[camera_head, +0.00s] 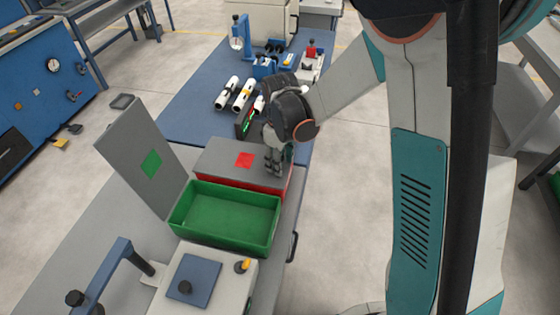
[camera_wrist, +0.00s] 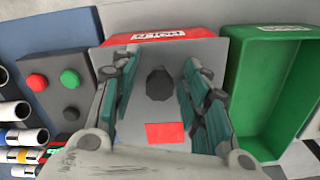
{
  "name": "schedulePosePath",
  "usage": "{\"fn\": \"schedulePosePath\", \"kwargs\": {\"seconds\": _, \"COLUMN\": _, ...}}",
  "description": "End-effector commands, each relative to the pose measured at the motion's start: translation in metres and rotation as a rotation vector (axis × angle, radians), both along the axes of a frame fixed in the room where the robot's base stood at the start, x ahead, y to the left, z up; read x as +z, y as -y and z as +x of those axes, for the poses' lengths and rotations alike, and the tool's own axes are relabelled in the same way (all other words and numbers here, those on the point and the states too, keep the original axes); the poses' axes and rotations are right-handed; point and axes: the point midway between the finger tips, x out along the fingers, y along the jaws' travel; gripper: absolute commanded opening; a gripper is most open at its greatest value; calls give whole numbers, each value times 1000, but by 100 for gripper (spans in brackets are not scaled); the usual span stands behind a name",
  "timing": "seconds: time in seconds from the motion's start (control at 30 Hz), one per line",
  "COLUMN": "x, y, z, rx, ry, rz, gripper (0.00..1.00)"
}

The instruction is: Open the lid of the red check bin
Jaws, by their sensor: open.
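The red check bin (camera_head: 238,182) stands behind the green bin in the head view, its grey lid (camera_head: 222,157) shut and marked with a red square (camera_head: 245,160). In the wrist view its red labelled wall (camera_wrist: 190,35) shows beyond the lid (camera_wrist: 205,48). A dark knob (camera_wrist: 160,84) stands on the lid, between my fingers in that view. My gripper (camera_head: 274,165) is over the right part of the lid, fingers pointing down. It is open in the wrist view (camera_wrist: 160,72), one finger on each side of the knob. I see no finger touching the knob; the exact height is unclear.
The green bin (camera_head: 188,220) is empty, its grey lid (camera_head: 125,150) raised at the left. Several white pipes (camera_head: 243,95) lie on the blue table (camera_head: 190,110). A control box with red and green buttons (camera_wrist: 65,85) is left of the bin in the wrist view.

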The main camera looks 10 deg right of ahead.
Motion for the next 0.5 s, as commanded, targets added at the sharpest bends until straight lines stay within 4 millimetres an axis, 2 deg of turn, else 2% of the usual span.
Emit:
{"fn": "schedulePosePath", "kwargs": {"seconds": 0.23, "x": 0, "y": 0, "z": 0, "rx": 0, "ry": 0, "rz": 0, "gripper": 42}}
{"fn": "schedulePosePath", "kwargs": {"seconds": 0.27, "x": 0, "y": 0, "z": 0, "rx": 0, "ry": 0, "rz": 0, "gripper": 38}}
{"fn": "schedulePosePath", "kwargs": {"seconds": 0.43, "x": 0, "y": 0, "z": 0, "rx": 0, "ry": 0, "rz": 0, "gripper": 0}}
{"fn": "schedulePosePath", "kwargs": {"seconds": 0.5, "x": 0, "y": 0, "z": 0, "rx": 0, "ry": 0, "rz": 0, "gripper": 0}}
